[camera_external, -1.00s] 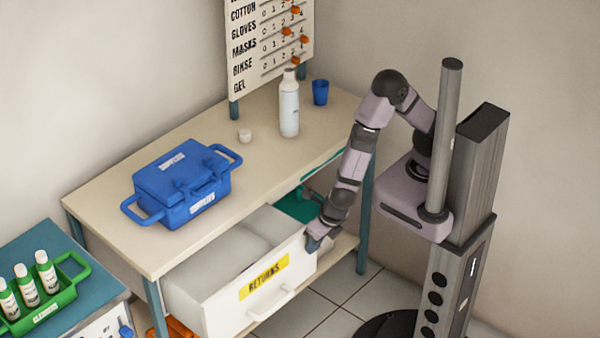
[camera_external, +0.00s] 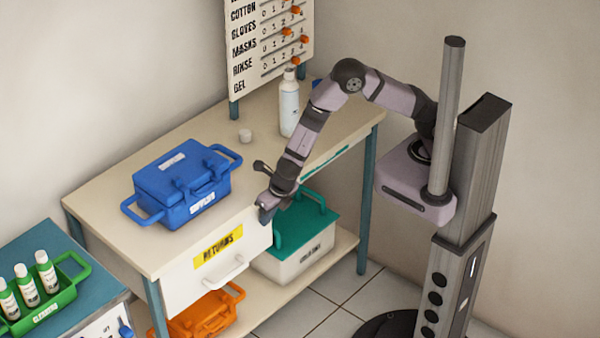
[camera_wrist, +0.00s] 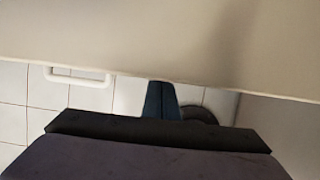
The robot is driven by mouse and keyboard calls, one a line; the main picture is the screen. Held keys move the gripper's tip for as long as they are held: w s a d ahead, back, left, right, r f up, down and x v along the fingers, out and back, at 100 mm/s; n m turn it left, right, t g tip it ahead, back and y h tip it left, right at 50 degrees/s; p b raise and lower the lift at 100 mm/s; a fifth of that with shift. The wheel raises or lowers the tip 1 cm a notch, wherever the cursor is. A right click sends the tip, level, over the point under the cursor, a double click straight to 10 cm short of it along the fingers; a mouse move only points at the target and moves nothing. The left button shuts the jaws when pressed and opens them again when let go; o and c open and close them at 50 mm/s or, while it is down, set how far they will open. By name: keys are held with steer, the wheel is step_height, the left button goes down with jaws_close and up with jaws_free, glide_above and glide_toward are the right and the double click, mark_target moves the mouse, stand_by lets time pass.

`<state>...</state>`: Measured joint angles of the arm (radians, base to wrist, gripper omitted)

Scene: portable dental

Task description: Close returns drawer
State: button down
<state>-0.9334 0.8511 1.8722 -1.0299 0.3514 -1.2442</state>
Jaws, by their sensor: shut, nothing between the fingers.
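The returns drawer (camera_external: 228,262) has a white front with a yellow RETURNS label (camera_external: 218,246) and a pale bar handle (camera_external: 226,272). Its front sits just under the front edge of the table top, and no drawer interior shows. I cannot tell whether it is fully flush. My gripper (camera_external: 266,214) is shut and empty at the upper right end of the drawer front, close to or touching it. In the wrist view, my dark blue fingers (camera_wrist: 161,101) reach a broad pale surface, with the white handle (camera_wrist: 78,76) to the left.
A teal-lidded box (camera_external: 305,235) and an orange crate (camera_external: 207,314) stand on the lower shelf. Floor in front of the table is clear.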

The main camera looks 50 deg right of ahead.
steer(key=shift+w+r, duration=0.15)
steer(key=shift+w, duration=0.25)
steer(key=shift+s, duration=0.1)
steer(key=shift+s+b, duration=0.15)
steer(key=shift+b, duration=0.15)
steer(key=s+r, duration=0.8)
steer(key=r, duration=0.1)
